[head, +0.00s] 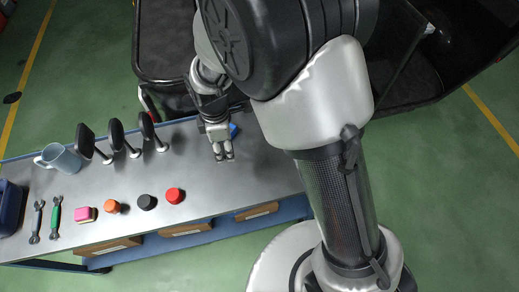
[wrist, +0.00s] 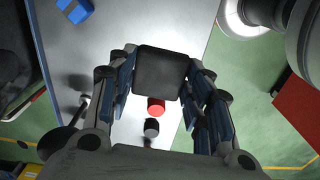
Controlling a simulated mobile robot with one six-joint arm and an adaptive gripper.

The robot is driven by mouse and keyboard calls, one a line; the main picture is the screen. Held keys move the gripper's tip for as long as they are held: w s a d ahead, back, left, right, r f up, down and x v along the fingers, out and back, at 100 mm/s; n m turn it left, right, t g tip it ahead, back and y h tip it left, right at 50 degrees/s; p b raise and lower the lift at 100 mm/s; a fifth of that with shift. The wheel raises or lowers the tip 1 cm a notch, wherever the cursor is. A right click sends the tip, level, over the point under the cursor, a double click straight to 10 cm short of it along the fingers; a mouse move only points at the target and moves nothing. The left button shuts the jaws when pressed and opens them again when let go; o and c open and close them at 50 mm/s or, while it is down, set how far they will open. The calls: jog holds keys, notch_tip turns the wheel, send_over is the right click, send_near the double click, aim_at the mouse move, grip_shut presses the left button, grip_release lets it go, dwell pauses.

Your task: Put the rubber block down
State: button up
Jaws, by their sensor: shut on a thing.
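The black rubber block (wrist: 160,72) is between the two fingers of my gripper (wrist: 160,78) in the wrist view. My gripper is shut on it, and its square dark face shows toward the camera. In the head view my gripper (head: 223,156) points down over the right part of the grey bench top (head: 235,183). The block cannot be made out clearly there against the dark fingers. I cannot tell whether the block touches the bench or hangs just above it.
A blue block (head: 234,131) lies behind my gripper. Bench in front of my gripper is clear.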

aim_at(229, 178)
jog(key=shift+s+a+f+n, duration=0.15)
jog(key=shift+a+n, duration=0.15)
jog(key=shift+a, duration=0.05)
notch_tip(229, 178, down, 19)
jog(key=b, duration=0.5)
jog(key=shift+a+f, duration=0.1)
jog(key=shift+f, duration=0.05)
jog(key=shift+f, duration=0.1)
jog(key=o, duration=1.1)
jog(key=shift+c, duration=0.2)
notch_tip(229, 178, up, 12)
jog(key=p, duration=0.3)
jog(key=shift+r, duration=0.2)
